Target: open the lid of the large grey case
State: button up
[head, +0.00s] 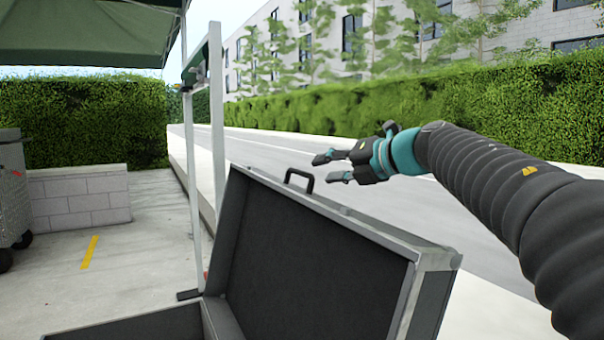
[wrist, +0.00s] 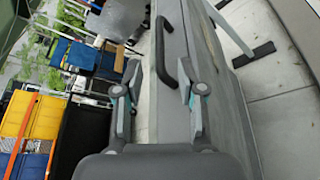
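The large grey case (head: 170,325) is at the bottom of the head view, with its lid (head: 315,255) raised steeply and its dark inside showing. A black handle (head: 300,180) is on the lid's upper edge. In the wrist view the handle (wrist: 168,55) is just ahead of my fingertips. My gripper (head: 331,168) is open, with a wide gap between its fingers, close to the handle and the lid's top edge. The wrist view also shows the fingers (wrist: 160,70) apart with nothing clasped. Whether a finger touches the lid cannot be told. Most of the case's base is out of view.
A green canopy (head: 90,35) on pale posts (head: 217,120) stands at the left. A low block wall (head: 80,195) and a grey wheeled cabinet (head: 12,195) are farther left. Yellow bins (wrist: 42,118) on a rack show in the wrist view.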

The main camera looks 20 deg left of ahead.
aim_at(302, 172)
jog(key=x, duration=0.8)
jog(key=shift+w+a, duration=0.1)
jog(key=shift+a, duration=0.05)
grip_shut()
